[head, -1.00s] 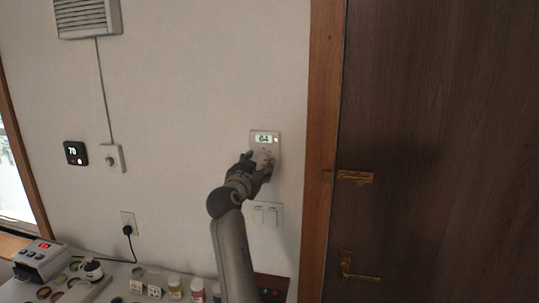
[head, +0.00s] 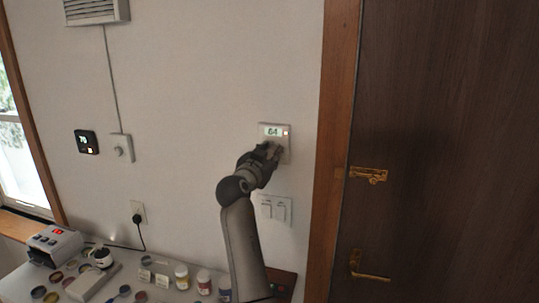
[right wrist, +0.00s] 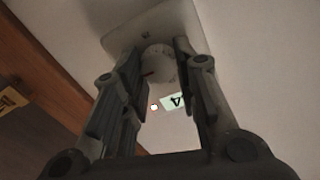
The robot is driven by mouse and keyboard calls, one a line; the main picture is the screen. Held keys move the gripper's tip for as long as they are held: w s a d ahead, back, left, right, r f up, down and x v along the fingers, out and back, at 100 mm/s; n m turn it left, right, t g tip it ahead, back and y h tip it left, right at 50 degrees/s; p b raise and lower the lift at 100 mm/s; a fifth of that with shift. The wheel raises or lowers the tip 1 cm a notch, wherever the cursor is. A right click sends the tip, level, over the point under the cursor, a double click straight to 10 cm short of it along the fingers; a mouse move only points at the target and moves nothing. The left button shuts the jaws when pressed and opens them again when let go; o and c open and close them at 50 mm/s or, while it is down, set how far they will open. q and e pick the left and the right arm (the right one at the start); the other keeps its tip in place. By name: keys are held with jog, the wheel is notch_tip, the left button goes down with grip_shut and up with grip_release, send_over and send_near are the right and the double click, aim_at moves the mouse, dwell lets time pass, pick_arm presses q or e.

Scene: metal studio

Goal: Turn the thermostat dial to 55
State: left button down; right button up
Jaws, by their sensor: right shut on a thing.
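The thermostat (head: 284,131) is a pale plate on the wall, left of the door frame. Its lit display (head: 272,131) reads 64 in the head view; in the right wrist view only a 4 shows clearly on the display (right wrist: 173,102). My right gripper (head: 272,152) is at the lower part of the thermostat and hides the dial in the head view. In the right wrist view the round white dial (right wrist: 158,62) sits between the fingers of my right gripper (right wrist: 158,68), which is shut on it. My left gripper is not in view.
A black wall unit (head: 86,142) reading about 70 and a small knob plate (head: 121,148) are on the wall to the left. Light switches (head: 274,210) sit just below the thermostat. A cluttered table (head: 95,290) stands below. The wooden door (head: 450,120) is at right.

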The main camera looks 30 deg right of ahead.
jog(key=shift+c, duration=0.7)
jog(key=shift+n, duration=0.3)
jog(key=n+b, duration=0.2)
jog(key=n, duration=0.1)
jog(key=shift+n, duration=0.9)
jog(key=n, duration=0.2)
jog(key=shift+r+n+t, duration=0.1)
jog(key=shift+n+t, duration=0.2)
jog(key=shift+n, duration=0.1)
jog(key=n, duration=0.4)
jog(key=shift+w+p, duration=0.1)
jog(key=shift+p, duration=0.2)
jog(key=n+p, duration=0.1)
jog(key=n, duration=0.4)
jog(key=shift+t, duration=0.3)
jog(key=shift+n, duration=0.4)
